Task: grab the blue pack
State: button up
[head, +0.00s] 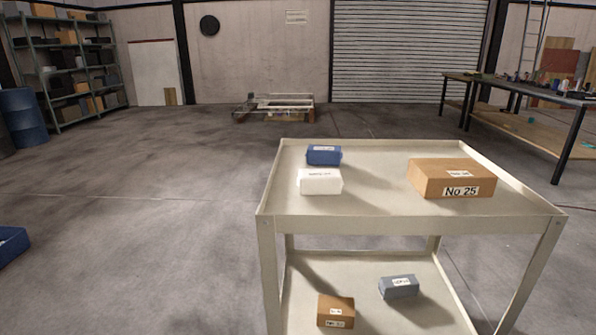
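The blue pack (324,156) is a small blue box with a white label. It lies on the top shelf of a beige cart (375,207), near the shelf's back left corner. A white box (320,182) lies just in front of it, and I cannot tell whether the two touch. My gripper is not in view.
A larger brown box (451,178) labelled No 25 lies on the top shelf's right side. A small brown box (336,311) and a grey box (399,287) lie on the lower shelf. The cart has raised rims. A workbench (566,101) stands at right; the left floor is mostly clear.

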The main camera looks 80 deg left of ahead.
aim_at(319, 155)
jog(key=u, duration=3.2)
